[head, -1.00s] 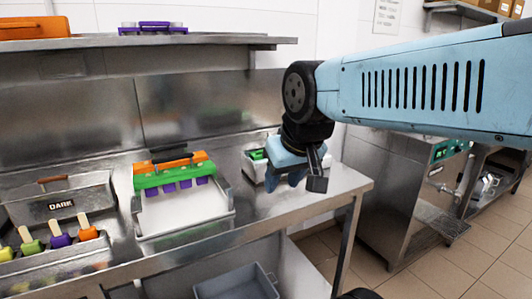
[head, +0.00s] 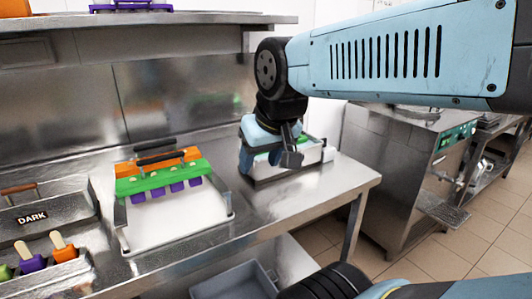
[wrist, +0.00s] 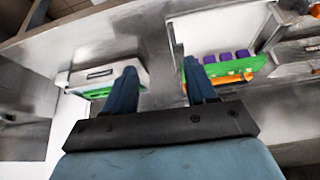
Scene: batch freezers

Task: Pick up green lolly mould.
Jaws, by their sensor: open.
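A green lolly mould (head: 165,178) lies on a white metal-framed tray (head: 170,218) on the steel bench, between an orange mould (head: 160,160) behind and several purple blocks (head: 178,187) in front. It also shows at the right of the wrist view (wrist: 228,72). My gripper (head: 250,165) hangs to the right of that tray, close to a small metal bin (head: 305,157) with something green inside, partly hidden by my gripper. In the wrist view my gripper (wrist: 160,70) is open, with nothing between its fingers, and the bin (wrist: 105,78) shows left of them.
A metal box marked DARK (head: 38,215) stands at the left, with coloured lollies (head: 62,250) in front of it. A shelf (head: 150,20) runs above the bench. The bench (head: 310,190) is bare towards its right front corner. A steel machine (head: 410,160) stands further right.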

